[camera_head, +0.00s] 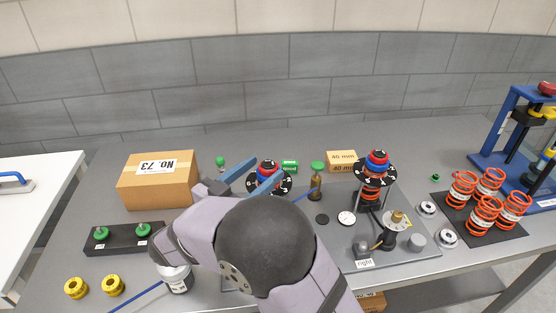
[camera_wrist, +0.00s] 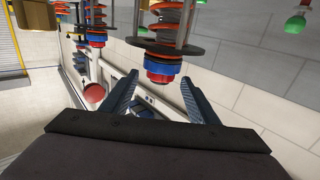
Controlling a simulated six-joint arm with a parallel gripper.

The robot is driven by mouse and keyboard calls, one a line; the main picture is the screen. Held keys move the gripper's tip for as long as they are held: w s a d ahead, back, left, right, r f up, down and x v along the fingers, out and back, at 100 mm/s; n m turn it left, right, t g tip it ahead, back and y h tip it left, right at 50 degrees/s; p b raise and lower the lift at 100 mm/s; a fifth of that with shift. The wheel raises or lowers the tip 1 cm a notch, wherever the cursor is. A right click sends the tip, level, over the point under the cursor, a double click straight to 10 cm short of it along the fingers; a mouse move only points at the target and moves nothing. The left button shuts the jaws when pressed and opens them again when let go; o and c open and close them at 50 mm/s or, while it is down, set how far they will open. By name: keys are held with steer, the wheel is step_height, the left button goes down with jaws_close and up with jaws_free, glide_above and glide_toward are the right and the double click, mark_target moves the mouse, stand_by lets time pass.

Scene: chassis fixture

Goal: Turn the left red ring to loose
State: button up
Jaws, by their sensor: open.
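In the wrist view the nearer assembly hangs upside down in the picture, with a red ring (camera_wrist: 160,77) beyond a blue one (camera_wrist: 163,65). My gripper (camera_wrist: 161,80) is open, with one finger on each side of that red ring in the picture. I see no contact, and cannot tell whether the ring is between the tips or beyond them.
A second spring assembly (camera_head: 375,177) stands on the right fixture plate (camera_head: 405,262). A cardboard box (camera_head: 158,180) and a black tray with green-topped parts (camera_head: 122,239) lie left. Orange springs (camera_head: 486,208) and a blue press (camera_head: 500,135) are at right. A green-topped bottle (camera_head: 316,186) stands between the assemblies.

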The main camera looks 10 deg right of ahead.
mark_target(271, 161)
steer(key=shift+p+x, duration=0.85)
steer(key=shift+x, duration=2.7)
steer(key=shift+f, duration=0.1)
steer(key=c, duration=1.1)
steer(key=shift+o, duration=0.2)
steer(key=shift+w, duration=0.1)
steer(key=shift+w+a+n+t+y, duration=0.1)
steer(key=shift+a+n+t+y, duration=0.05)
steer(key=shift+n+t+y, duration=0.7)
steer(key=shift+w+a+n+t+y, duration=0.2)
steer(key=shift+n+t+y, duration=0.4)
steer(key=shift+y, duration=0.45)
